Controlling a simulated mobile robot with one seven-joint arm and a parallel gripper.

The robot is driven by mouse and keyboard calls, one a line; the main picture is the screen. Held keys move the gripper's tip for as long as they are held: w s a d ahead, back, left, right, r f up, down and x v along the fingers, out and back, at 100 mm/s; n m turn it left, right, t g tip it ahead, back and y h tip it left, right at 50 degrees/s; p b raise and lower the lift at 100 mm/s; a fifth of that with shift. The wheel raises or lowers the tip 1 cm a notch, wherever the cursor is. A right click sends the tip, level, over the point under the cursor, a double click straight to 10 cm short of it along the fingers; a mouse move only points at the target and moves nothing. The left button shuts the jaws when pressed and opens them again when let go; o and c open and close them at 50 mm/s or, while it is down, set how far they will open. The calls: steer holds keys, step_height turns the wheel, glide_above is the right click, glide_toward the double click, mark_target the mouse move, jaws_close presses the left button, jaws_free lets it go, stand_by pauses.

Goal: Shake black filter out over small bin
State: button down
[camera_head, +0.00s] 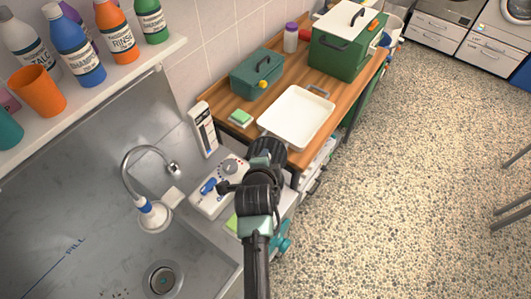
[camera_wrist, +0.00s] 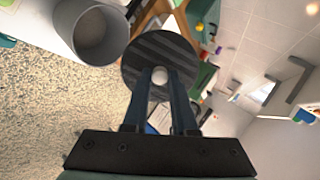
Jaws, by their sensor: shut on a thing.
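The black filter (camera_wrist: 185,48) is a dark round disc with faint stripes, in the middle of the wrist view. My gripper (camera_wrist: 160,78) is shut on its pale knob, and the disc stands out in front of the fingers. In the head view my gripper (camera_head: 265,150) is over the near end of the wooden bench; the dark shape at its end is largely hidden by my arm. A small grey bin (camera_wrist: 68,28), open and round, shows beside the filter at upper left in the wrist view. The filter is apart from its opening. I cannot make out this bin in the head view.
A white tray (camera_head: 312,108) lies on the wooden bench (camera_head: 240,132), with a green toolbox (camera_head: 256,73) and a larger green box (camera_head: 338,57) behind. A steel sink (camera_head: 95,240) with a tap is at left.

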mark_target(267, 143)
steer(key=r+g+p, duration=0.1)
steer(key=p, duration=0.1)
steer(key=w+r+g+p, duration=0.1)
steer(key=g+p, duration=0.1)
steer(key=p, duration=0.1)
steer(key=shift+r, duration=0.25)
steer(key=shift+w+g+b, duration=0.1)
steer(key=shift+g+b, duration=0.2)
steer(key=shift+g, duration=0.3)
steer(key=g, duration=0.1)
steer(key=r+g, duration=0.1)
steer(key=g, duration=0.1)
steer(key=shift+w+d+r+y, duration=0.1)
steer(key=shift+w+r+y, duration=0.05)
steer(key=shift+w+y, duration=0.2)
steer(key=shift+g+b, duration=0.4)
steer(key=shift+b, duration=0.3)
steer(key=shift+w+r+g+b, duration=0.15)
steer(key=shift+r+g+b, duration=0.1)
steer(key=shift+g+b, duration=0.65)
steer(key=shift+r+b, duration=0.3)
steer(key=shift+b, duration=0.35)
steer(key=shift+r, duration=0.1)
